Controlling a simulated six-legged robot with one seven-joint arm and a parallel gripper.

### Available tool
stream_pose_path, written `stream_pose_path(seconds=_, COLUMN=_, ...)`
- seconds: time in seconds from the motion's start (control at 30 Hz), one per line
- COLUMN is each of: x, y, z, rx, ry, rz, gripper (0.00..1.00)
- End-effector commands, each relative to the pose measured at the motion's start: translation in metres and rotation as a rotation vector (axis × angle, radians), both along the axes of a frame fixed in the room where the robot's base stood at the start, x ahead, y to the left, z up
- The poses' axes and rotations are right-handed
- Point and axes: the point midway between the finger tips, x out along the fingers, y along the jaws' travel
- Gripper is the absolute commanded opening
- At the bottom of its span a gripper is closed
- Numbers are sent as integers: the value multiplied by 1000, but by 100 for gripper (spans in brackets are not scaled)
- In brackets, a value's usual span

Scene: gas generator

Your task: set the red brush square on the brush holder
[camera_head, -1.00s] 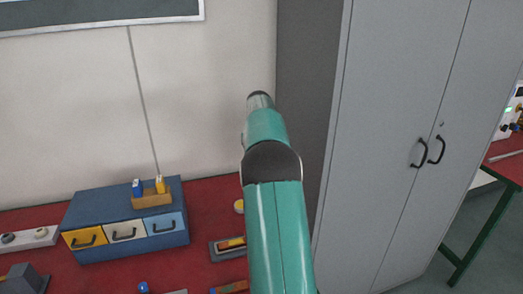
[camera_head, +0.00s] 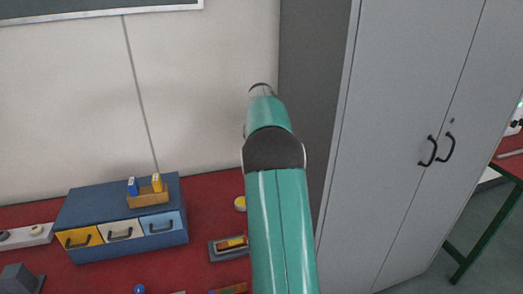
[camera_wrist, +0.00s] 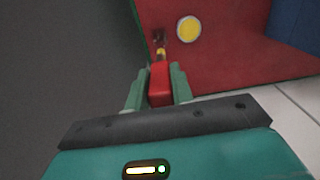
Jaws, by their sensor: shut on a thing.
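The red brush (camera_wrist: 159,85) is between the fingers of my gripper (camera_wrist: 158,88) in the wrist view. The fingers are shut on its red handle, and a yellow band and dark tip point away from me. The brush is hidden in the head view, where my teal arm rises in front of the wall. A small wooden block (camera_head: 149,199), which looks like the brush holder, sits on the blue drawer box (camera_head: 85,210). My gripper is apart from this block.
A tall grey cabinet (camera_head: 395,130) stands right of my arm. On the red bench (camera_head: 210,212) are a grey tray (camera_head: 217,256) and a round yellow thing (camera_head: 240,204), also in the wrist view (camera_wrist: 189,29). A green-legged table (camera_head: 480,240) is far right.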

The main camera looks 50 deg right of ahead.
Motion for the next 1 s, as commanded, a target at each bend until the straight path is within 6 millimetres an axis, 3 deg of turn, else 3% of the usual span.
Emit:
stream_pose_path(seconds=0.5, x=1, y=-2, z=-47, rx=0, ry=1, rz=-1, gripper=0)
stream_pose_path(seconds=1.0, x=1, y=-2, z=-50, rx=0, ry=0, rz=-1, gripper=0)
